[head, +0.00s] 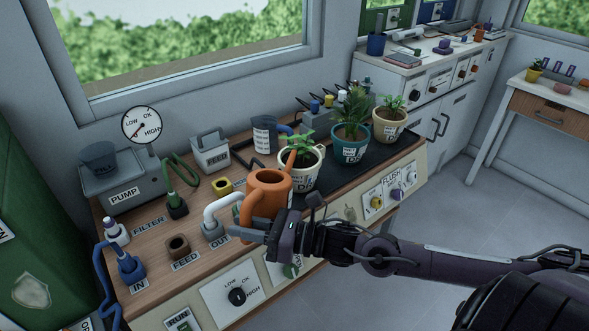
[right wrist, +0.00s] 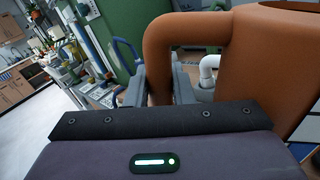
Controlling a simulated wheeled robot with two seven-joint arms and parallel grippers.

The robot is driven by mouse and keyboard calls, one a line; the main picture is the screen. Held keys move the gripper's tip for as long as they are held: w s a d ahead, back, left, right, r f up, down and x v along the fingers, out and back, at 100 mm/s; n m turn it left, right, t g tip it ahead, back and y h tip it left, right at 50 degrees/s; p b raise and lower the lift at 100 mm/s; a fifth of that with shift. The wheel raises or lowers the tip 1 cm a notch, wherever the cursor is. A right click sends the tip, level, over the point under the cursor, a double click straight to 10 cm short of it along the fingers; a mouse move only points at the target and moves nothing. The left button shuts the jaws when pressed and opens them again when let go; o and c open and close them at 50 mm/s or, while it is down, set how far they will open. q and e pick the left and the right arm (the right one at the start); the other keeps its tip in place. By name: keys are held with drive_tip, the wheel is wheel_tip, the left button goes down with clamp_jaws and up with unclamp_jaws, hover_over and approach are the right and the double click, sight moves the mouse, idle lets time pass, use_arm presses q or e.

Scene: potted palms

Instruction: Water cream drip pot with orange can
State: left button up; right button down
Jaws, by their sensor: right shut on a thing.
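The orange can (head: 267,196) is at the front edge of the bench, roughly upright, its spout pointing up and right. The spout tip overlaps the left side of the nearest cream pot (head: 300,177), which holds a small green plant and carries a label only partly readable. I cannot tell whether the tip is over the pot or in front of it. My right gripper (head: 258,229) is shut on the can's handle; in the right wrist view the handle (right wrist: 162,60) is between the fingers, with the can body at right. My left gripper is not in view.
A teal pot (head: 350,142) and a beige pot (head: 389,125) stand behind the cream pot on a dark mat (head: 375,158). Open floor lies at right.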

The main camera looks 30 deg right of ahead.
sight(246, 214)
drive_tip(key=shift+r, duration=0.35)
drive_tip(key=shift+r+p, duration=1.55)
drive_tip(key=shift+r, duration=0.35)
drive_tip(key=shift+f, duration=0.1)
